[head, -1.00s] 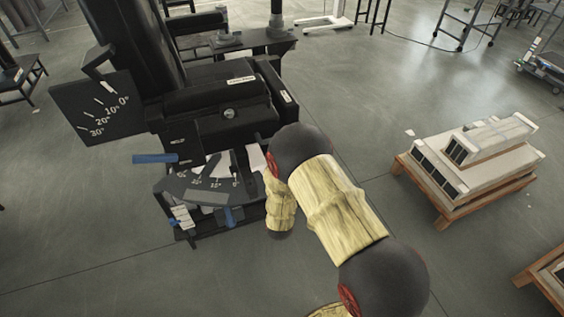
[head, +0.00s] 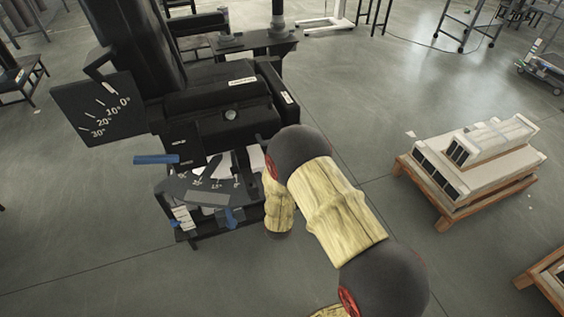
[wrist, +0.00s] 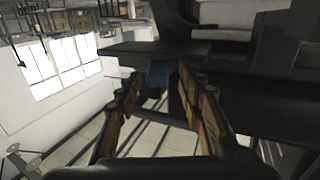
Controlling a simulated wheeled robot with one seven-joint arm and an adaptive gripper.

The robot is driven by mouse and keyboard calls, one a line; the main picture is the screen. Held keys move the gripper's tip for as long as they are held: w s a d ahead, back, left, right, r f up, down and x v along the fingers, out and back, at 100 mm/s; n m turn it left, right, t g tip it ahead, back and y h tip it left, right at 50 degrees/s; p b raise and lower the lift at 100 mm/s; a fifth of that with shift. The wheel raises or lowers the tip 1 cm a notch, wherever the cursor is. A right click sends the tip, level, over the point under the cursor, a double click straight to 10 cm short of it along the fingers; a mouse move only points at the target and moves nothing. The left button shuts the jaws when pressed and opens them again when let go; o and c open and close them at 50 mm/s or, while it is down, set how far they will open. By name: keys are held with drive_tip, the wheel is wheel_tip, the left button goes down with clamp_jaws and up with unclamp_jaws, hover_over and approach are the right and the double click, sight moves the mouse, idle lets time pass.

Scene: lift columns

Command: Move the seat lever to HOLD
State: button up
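The black seat unit (head: 205,125) stands left of centre in the head view. One blue lever (head: 156,159) sticks out level from its left side. A second blue handle (head: 231,217) hangs at the front of the lower dark scale plate (head: 207,198). No HOLD marking is readable. In the wrist view my gripper (wrist: 158,78) is open, its two fingers apart. A blue handle (wrist: 157,73) shows between the fingertips, under a dark plate edge; I cannot tell whether they touch it. My gripper is hidden behind my arm in the head view.
A tilted angle plate (head: 98,108) stands at the seat's left. A wooden pallet (head: 443,213) with pale, dark-fronted units lies to the right. The floor between seat and pallet is partly covered by my arm. Floor in front of the seat is clear.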

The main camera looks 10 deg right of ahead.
drive_tip(key=v, duration=1.2)
idle(0.6)
